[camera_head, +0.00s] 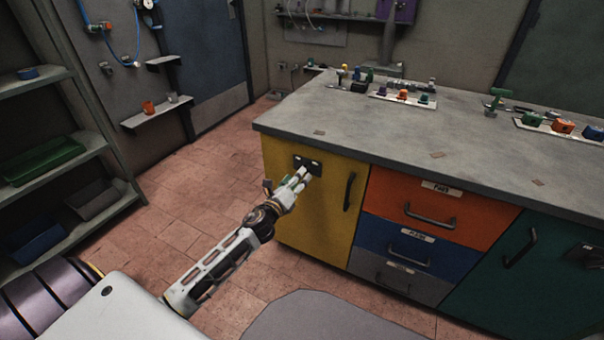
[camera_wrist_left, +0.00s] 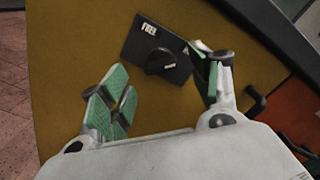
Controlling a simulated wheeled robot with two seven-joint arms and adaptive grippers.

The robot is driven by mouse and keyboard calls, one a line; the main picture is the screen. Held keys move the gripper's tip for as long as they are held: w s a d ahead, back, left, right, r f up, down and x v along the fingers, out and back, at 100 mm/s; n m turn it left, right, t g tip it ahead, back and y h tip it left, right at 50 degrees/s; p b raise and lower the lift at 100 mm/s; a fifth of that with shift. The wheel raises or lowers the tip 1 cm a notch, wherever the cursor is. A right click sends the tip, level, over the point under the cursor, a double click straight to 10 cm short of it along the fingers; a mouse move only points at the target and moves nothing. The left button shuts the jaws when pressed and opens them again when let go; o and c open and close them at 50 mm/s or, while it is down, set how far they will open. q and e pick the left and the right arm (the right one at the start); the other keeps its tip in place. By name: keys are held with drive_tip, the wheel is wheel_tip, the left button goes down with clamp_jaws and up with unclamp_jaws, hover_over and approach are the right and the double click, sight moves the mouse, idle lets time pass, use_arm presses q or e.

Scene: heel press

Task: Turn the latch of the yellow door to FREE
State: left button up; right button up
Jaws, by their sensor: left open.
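The yellow door (camera_head: 332,217) is on the left front of the workbench, with a black vertical handle (camera_head: 349,191) at its right. Its latch is a round black knob (camera_wrist_left: 160,61) on a black plate (camera_wrist_left: 135,43) near the door's top. The plate reads FREE at its upper left in the left wrist view; other marks are too small or hidden. My left gripper (camera_wrist_left: 164,92) is open in front of the door, its green-padded fingers apart, with the knob between and beyond them. In the head view the gripper (camera_head: 298,179) covers part of the plate (camera_head: 306,165). My right gripper is out of view.
Orange (camera_head: 430,208), blue (camera_head: 416,247) and grey drawers are right of the door, then a green door (camera_head: 520,275). The grey worktop (camera_head: 440,140) overhangs them and carries trays of coloured parts. Shelves (camera_head: 50,160) stand at left; the floor between is clear.

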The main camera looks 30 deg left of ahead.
use_arm(q)
drive_tip(key=shift+w+b, duration=0.35)
drive_tip(key=shift+w, duration=1.85)
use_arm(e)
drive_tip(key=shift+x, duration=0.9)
use_arm(q)
drive_tip(key=shift+c, duration=0.3)
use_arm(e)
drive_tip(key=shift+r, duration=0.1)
use_arm(q)
drive_tip(key=c, duration=1)
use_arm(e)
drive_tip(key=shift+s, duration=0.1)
